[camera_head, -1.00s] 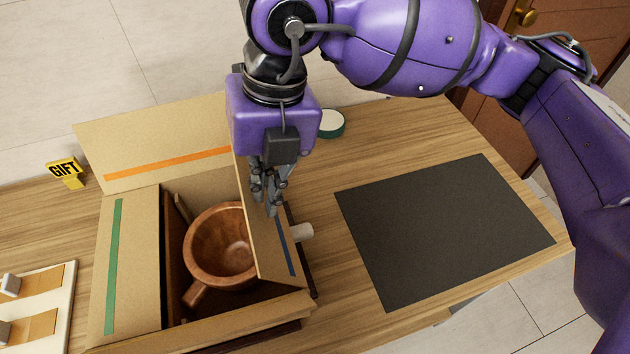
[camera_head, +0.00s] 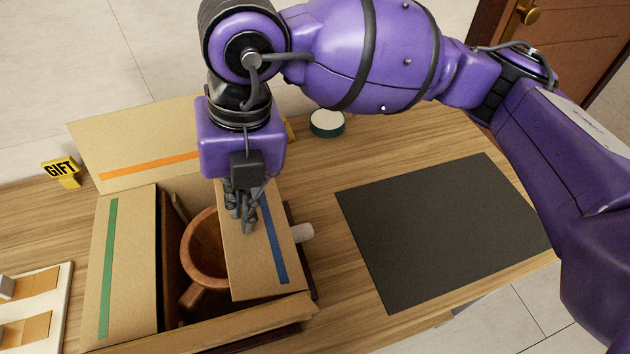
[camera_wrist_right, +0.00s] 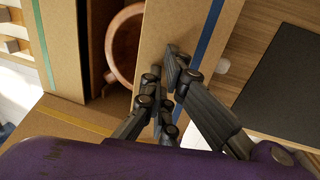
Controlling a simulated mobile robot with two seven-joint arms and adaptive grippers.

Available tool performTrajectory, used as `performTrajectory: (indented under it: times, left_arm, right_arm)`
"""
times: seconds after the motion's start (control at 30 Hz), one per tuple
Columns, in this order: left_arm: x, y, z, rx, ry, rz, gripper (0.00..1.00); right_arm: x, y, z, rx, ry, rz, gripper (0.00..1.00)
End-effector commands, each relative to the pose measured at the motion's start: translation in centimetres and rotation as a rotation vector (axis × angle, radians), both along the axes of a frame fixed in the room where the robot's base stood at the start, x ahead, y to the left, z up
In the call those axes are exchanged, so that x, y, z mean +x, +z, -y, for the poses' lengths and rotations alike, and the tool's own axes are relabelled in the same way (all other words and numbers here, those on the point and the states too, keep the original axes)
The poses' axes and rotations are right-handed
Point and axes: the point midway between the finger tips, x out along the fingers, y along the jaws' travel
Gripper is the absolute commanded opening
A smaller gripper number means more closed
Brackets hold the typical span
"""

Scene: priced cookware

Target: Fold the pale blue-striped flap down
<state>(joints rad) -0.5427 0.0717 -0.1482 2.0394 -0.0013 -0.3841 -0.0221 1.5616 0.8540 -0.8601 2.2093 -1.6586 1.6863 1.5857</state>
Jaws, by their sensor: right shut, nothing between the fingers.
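The blue-striped flap (camera_head: 250,270) is the right-hand flap of an open cardboard box (camera_head: 215,335). It leans inward over the opening and covers the right part of a brown wooden pot (camera_head: 203,245). Its stripe looks dark blue. The flap also shows in the right wrist view (camera_wrist_right: 178,22), stripe to the right. My right gripper (camera_head: 246,228) is shut and empty, with its fingertips at the flap's upper face; I cannot tell whether they touch. It also shows in the right wrist view (camera_wrist_right: 172,68). My left gripper is not in view.
The green-striped flap (camera_head: 130,260) lies folded at the left. The orange-striped flap (camera_head: 130,140) is spread outward at the back. A yellow GIFT sign (camera_head: 62,172), a green-sided round tin (camera_head: 327,123) and a dark mat (camera_head: 440,230) are around the box.

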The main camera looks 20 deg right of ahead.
Motion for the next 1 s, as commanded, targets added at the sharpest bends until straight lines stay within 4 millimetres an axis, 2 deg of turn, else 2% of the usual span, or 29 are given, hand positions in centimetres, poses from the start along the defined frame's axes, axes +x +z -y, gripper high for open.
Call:
performTrajectory:
  times: [0.1,0.43,0.77,1.0]
  left_arm:
    - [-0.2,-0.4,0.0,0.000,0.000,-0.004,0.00]
    - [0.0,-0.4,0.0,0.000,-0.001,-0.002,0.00]
    - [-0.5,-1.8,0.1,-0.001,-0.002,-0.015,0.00]
    - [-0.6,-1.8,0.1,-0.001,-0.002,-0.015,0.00]
  right_arm:
    - [0.0,-0.6,-0.4,0.000,0.000,0.000,0.00]
    - [0.0,-0.6,-0.5,0.000,0.000,0.000,0.00]
    - [-0.1,-3.0,-1.4,0.000,0.000,-0.001,0.00]
    - [-0.1,-3.1,-1.5,0.000,0.000,0.000,0.00]
